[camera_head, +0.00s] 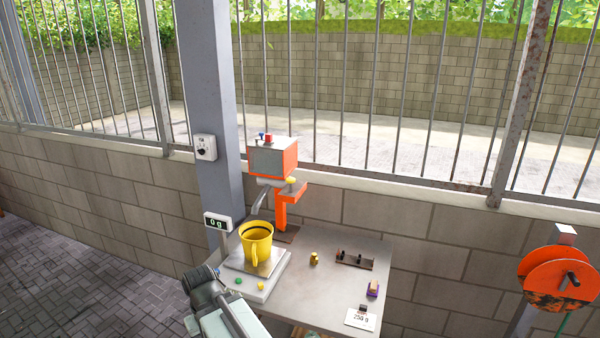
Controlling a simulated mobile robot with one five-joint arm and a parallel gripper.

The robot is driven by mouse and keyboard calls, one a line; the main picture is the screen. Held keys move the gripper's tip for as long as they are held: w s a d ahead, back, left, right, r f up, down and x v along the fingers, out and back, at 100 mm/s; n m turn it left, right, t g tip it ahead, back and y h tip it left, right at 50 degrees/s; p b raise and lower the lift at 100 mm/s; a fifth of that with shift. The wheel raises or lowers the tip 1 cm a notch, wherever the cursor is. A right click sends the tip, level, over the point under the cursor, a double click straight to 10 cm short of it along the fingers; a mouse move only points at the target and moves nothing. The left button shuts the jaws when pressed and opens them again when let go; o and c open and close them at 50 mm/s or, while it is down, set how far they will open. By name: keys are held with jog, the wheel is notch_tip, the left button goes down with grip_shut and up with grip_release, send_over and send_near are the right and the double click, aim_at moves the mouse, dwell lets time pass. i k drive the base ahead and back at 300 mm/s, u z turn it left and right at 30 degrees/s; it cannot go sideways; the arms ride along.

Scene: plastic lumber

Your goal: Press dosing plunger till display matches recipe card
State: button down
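The orange and grey dosing machine (274,160) stands at the back of the table. A yellow knob (291,181) sits on its orange side bracket and looks like the plunger, though I cannot be sure. A display (217,222) at the left reads "0 g". A yellow mug (256,242) stands upright on the scale (262,289), below the curved spout (259,200). The recipe card (361,319) at the table's front right reads "250 g". My gripper (197,279) is at the table's left front, left of the scale and apart from the plunger. Its fingers are not clear.
A green button (239,281) and a yellow button (261,286) are on the scale's front. A small brass piece (314,258), a dark rack (355,260) and a purple block (373,289) stand on the table (325,285). A grey post (211,90) rises behind.

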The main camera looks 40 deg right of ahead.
aim_at(290, 180)
jog(key=i, duration=0.95)
jog(key=u, duration=0.05)
